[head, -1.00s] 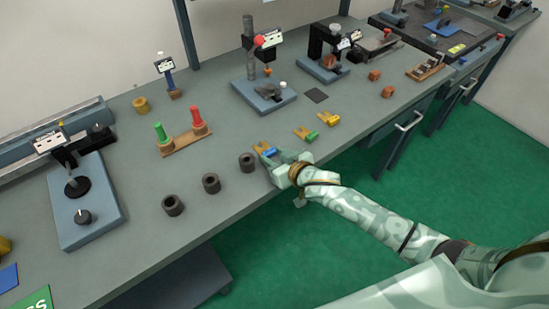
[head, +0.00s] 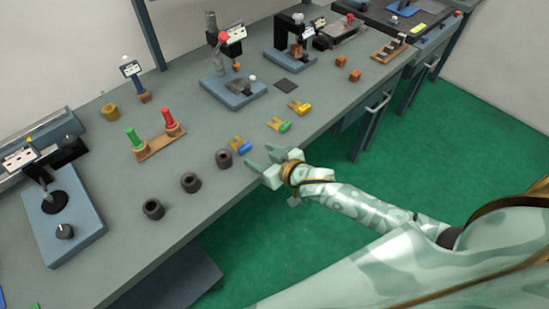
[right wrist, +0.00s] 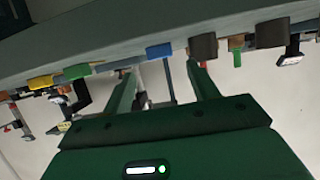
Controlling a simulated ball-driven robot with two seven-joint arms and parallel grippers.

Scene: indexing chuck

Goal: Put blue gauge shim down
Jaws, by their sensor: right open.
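The blue gauge shim (head: 241,146), a yellow fork-shaped piece with a blue end, lies flat on the grey bench near its front edge. Its blue end also shows in the right wrist view (right wrist: 159,51), just beyond and between my fingers. My right gripper (head: 261,156) is open and empty at the bench's front edge, apart from the shim, on its near right side. Its two green fingers show spread in the right wrist view (right wrist: 161,70). My left gripper is in neither view.
Green (head: 279,125) and yellow (head: 300,107) shims lie in a row to the right. Indicator stands are farther back.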

